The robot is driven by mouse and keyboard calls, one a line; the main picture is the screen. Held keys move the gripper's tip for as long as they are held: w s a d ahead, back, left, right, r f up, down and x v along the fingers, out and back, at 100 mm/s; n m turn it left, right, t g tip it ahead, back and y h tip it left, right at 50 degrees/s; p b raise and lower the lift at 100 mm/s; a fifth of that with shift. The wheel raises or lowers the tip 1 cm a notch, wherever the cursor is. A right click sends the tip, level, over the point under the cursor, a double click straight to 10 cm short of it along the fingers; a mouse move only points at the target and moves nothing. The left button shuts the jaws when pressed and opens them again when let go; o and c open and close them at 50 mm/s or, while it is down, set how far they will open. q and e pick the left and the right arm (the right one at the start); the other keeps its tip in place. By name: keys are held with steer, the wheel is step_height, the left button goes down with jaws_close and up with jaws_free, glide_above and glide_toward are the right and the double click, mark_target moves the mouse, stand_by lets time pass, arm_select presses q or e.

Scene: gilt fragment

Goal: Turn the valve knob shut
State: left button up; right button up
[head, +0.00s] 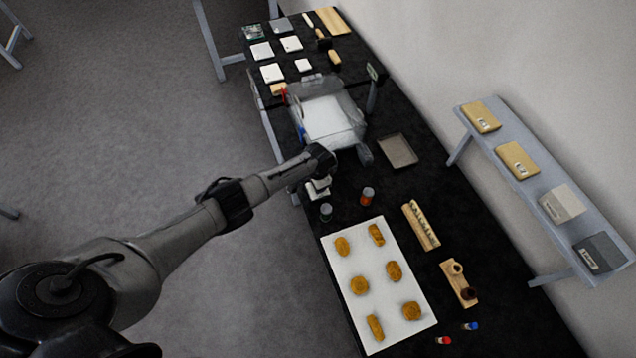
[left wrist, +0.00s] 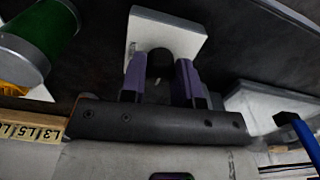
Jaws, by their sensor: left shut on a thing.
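The dark valve knob (left wrist: 160,63) sits against a white block (left wrist: 165,28) in the left wrist view. My left gripper (left wrist: 161,72) has its two purple fingers on either side of the knob and is shut on it. The knob's far side and any marking of its angle are hidden. In the head view my left arm reaches in from the left, and the gripper (head: 319,184) is pointed down by the white block, near the table's left edge. The knob itself cannot be made out there. My right gripper is not in view.
A green jar (head: 326,212) stands close to the gripper, with an orange-red jar (head: 367,196) to its right. A clear-sided box (head: 328,116) with a blue lever (left wrist: 304,143) is behind. A grey tray (head: 397,151) and a white board (head: 345,305) of brown pieces lie nearby.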

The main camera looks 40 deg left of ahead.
arm_select(q)
steer(key=shift+r+n, duration=0.1)
steer(key=shift+n, duration=0.2)
stand_by(0.4)
steer(key=o, duration=0.9)
